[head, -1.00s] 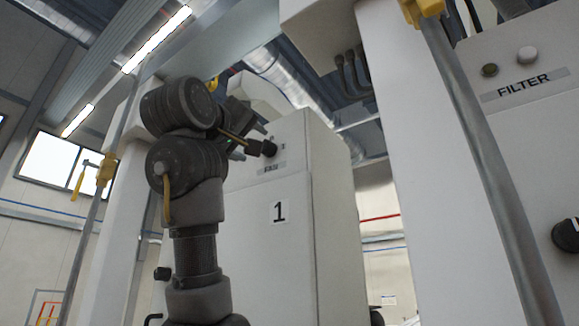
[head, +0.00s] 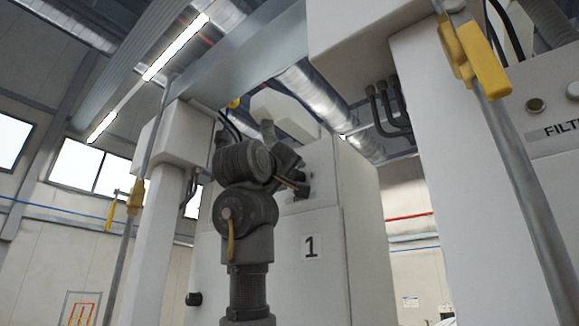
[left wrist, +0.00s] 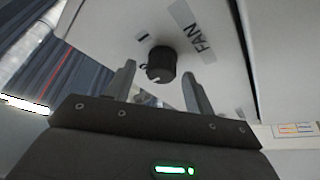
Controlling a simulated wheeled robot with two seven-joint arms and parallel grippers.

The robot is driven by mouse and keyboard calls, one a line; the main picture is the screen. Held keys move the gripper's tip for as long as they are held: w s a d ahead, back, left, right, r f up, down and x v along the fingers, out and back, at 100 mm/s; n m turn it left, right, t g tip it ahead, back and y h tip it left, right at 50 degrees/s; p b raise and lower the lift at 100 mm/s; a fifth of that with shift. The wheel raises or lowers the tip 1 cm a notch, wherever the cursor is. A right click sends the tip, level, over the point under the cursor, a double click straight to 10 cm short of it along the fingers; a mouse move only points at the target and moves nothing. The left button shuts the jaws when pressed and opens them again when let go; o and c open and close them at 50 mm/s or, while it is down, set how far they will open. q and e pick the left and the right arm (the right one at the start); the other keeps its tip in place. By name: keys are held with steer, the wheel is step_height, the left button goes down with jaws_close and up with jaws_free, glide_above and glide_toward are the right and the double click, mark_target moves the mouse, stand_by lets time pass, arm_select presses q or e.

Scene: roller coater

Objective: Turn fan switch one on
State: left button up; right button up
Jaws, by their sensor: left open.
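The fan switch is a round black knob (left wrist: 162,62) on the white cabinet face, beside a grey FAN label (left wrist: 192,28) in the left wrist view. A small mark shows beside it, but I cannot tell the knob's setting for certain. My left gripper (left wrist: 158,72) is open, with one finger on each side of the knob in the picture. I cannot tell whether either finger touches it. In the head view, my left arm stands in front of cabinet 1 (head: 365,240), and its gripper is mostly hidden behind the wrist. My right gripper is not in view.
A white post (head: 450,170) and a slanted metal pole with a yellow clamp (head: 470,55) stand right of the cabinet. A filter panel (head: 545,105) is at the far right. Another white post (head: 155,240) stands left of my arm.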

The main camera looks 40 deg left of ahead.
arm_select(q)
steer(key=shift+w, duration=0.25)
steer(key=shift+w+f, duration=0.15)
steer(key=shift+w, duration=0.25)
steer(key=shift+s, duration=0.25)
steer(key=c, duration=1)
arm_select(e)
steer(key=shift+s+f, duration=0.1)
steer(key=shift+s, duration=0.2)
